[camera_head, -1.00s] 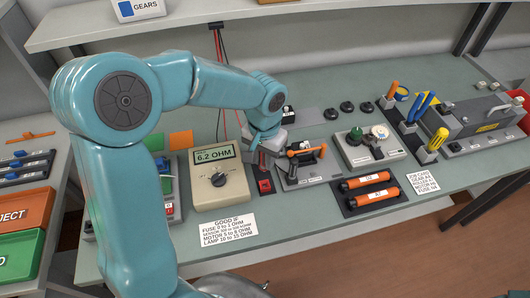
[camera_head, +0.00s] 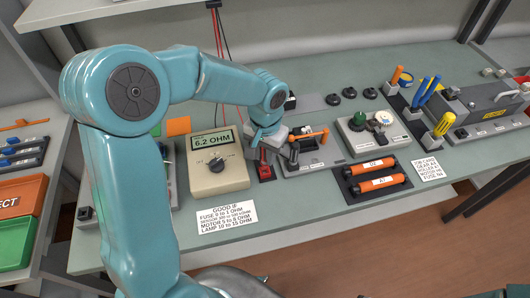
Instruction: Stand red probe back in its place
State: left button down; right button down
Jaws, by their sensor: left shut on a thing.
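My left gripper (camera_head: 266,143) hangs over the bench, just right of the meter (camera_head: 217,160), which reads 6.2 OHM. It is shut on the red probe (camera_head: 263,156). Only a small red part of the probe shows below the fingers; the rest is hidden by the gripper and arm. A small dark stand with a red part (camera_head: 265,172) lies directly below the gripper. I cannot tell whether the probe touches it. My right gripper is not in view.
A grey test fixture (camera_head: 312,160) with an orange-handled lever stands close to the gripper's right. Two orange cylinders (camera_head: 376,184) lie in a black tray in front. Cables (camera_head: 213,45) hang from the shelf behind. Screwdrivers and a grey machine stand at the right.

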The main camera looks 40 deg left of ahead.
aim_at(265, 162)
pick_arm(q)
jog(key=shift+s, duration=0.1)
jog(key=shift+f, duration=0.1)
jog(key=shift+f, duration=0.15)
jog(key=shift+f+b, duration=0.8)
jog(key=shift+b, duration=0.15)
jog(key=shift+f+b, duration=0.75)
jog(key=shift+f, duration=0.05)
dwell(0.9)
jog(key=c, duration=0.9)
grip_release()
